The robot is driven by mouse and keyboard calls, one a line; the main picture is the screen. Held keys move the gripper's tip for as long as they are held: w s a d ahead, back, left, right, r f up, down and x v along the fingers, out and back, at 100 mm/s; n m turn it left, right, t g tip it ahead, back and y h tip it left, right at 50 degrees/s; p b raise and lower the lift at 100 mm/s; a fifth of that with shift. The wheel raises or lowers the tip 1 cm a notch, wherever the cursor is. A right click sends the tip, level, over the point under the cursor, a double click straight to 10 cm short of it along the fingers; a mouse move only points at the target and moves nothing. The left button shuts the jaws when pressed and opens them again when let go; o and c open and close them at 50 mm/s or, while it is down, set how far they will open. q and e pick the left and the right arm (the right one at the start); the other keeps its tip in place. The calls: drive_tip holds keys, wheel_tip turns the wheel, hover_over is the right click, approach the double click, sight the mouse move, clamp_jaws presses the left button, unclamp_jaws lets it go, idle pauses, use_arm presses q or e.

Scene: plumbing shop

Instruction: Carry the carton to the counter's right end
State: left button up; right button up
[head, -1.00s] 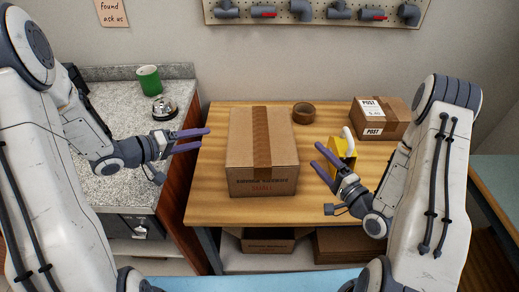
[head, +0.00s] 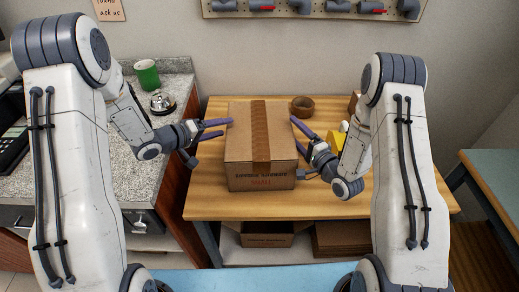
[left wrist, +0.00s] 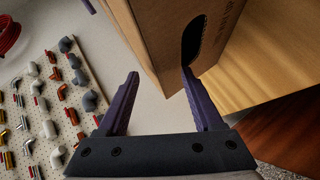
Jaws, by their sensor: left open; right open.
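The brown cardboard carton (head: 243,150), taped shut along its top, stands upright on the wooden table (head: 330,205). My left gripper (head: 227,128) is open at the carton's left side. In the left wrist view, the carton (left wrist: 165,35) shows a dark hand hole, and one finger of my left gripper (left wrist: 162,73) overlaps the hole's lower end. I cannot tell whether that finger is inside. My right gripper (head: 295,132) is open with its fingertips close to the carton's right side; contact is unclear. The grey granite counter (head: 110,175) is at the left.
A green mug (head: 147,74) and a bell (head: 162,103) stand on the counter's back part. Its front right is clear. A tape roll (head: 302,106) lies behind the carton. A yellow item (head: 337,143) and another box are partly hidden by my right arm.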

use_arm(q)
drive_tip(key=shift+w+d+f, duration=0.15)
drive_tip(key=shift+w+d, duration=0.05)
use_arm(e)
drive_tip(key=shift+w+a, duration=0.2)
drive_tip(key=shift+w, duration=0.1)
use_arm(q)
clamp_jaws()
use_arm(e)
drive_tip(key=c, duration=1.2)
clamp_jaws()
use_arm(q)
drive_tip(key=shift+s, duration=0.1)
use_arm(e)
drive_tip(key=shift+r, duration=0.1)
